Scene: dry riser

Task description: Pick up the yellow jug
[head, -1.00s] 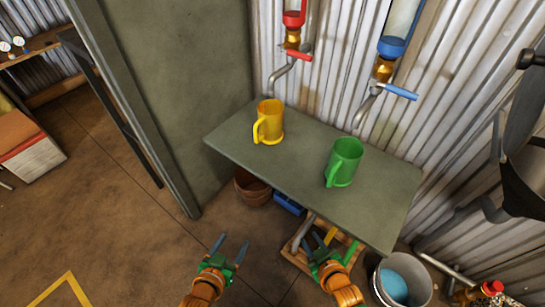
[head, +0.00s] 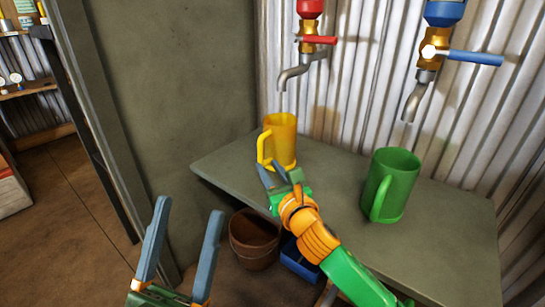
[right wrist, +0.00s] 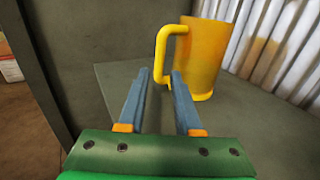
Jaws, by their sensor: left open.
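The yellow jug (head: 281,139) stands upright on the grey-green table, its handle on the left. It also shows in the right wrist view (right wrist: 204,58), handle towards my fingers. My right gripper (head: 271,168) is open just in front of the jug. In the right wrist view its fingertips (right wrist: 160,73) are apart with nothing between them, and the handle appears just beyond them. I cannot tell whether a finger touches it. My left gripper (head: 185,222) is open and empty, low in front of the table's left side.
A green jug (head: 396,183) stands on the table (head: 330,180) to the right. A red-handled tap (head: 305,50) and a blue-handled tap (head: 437,55) hang on the corrugated wall behind. A brown pot (head: 254,238) and a blue box (head: 299,262) sit below the table.

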